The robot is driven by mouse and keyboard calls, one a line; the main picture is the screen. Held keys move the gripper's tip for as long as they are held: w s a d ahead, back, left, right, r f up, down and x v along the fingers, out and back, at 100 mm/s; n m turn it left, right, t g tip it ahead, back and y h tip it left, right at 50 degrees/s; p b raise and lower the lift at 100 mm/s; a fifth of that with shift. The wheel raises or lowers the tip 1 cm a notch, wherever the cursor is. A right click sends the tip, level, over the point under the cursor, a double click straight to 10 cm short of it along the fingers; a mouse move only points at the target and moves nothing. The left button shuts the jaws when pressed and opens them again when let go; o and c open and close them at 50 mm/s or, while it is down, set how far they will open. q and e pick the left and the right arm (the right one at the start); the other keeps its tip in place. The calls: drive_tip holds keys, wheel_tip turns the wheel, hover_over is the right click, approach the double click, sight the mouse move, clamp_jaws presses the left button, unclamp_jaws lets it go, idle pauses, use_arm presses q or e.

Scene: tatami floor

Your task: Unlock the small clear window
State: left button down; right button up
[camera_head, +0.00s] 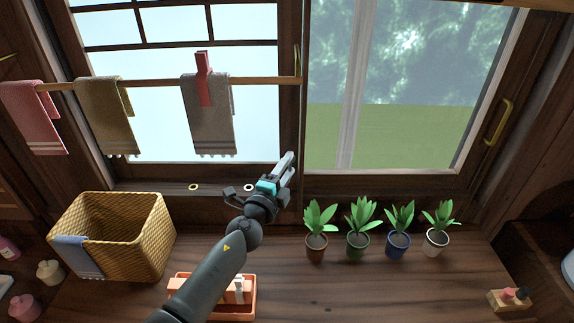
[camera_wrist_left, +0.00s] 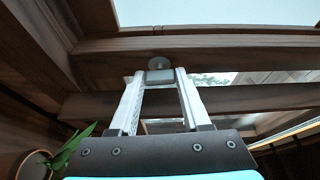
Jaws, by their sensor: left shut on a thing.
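The clear window (camera_head: 410,80) is at the right in the head view, with garden green behind its glass and a brass pull (camera_head: 499,122) on its right stile. My left gripper (camera_head: 289,160) reaches to the dark wooden frame where the clear window meets the frosted window (camera_head: 150,60). In the left wrist view my left gripper (camera_wrist_left: 160,76) is shut on a small pale metal piece with a round knob (camera_wrist_left: 158,63) at the frame, which looks like a lock. The head view hides this piece behind the fingers. My right gripper is not in view.
Several potted plants (camera_head: 358,244) stand on the wooden counter (camera_head: 400,287) right of my arm. A wicker basket (camera_head: 130,245) and an orange tray (camera_head: 245,318) are to its left and below. A rod (camera_head: 150,82) with towels hangs across the frosted window.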

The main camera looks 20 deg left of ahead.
use_arm(q)
drive_tip(key=shift+m+p, duration=0.4)
drive_tip(key=shift+p, duration=0.05)
drive_tip(key=shift+c, duration=1.8)
unclamp_jaws()
drive_tip(key=shift+s, duration=0.1)
drive_tip(key=s+a, duration=0.1)
drive_tip(key=s, duration=1.4)
drive_tip(key=shift+a, duration=0.35)
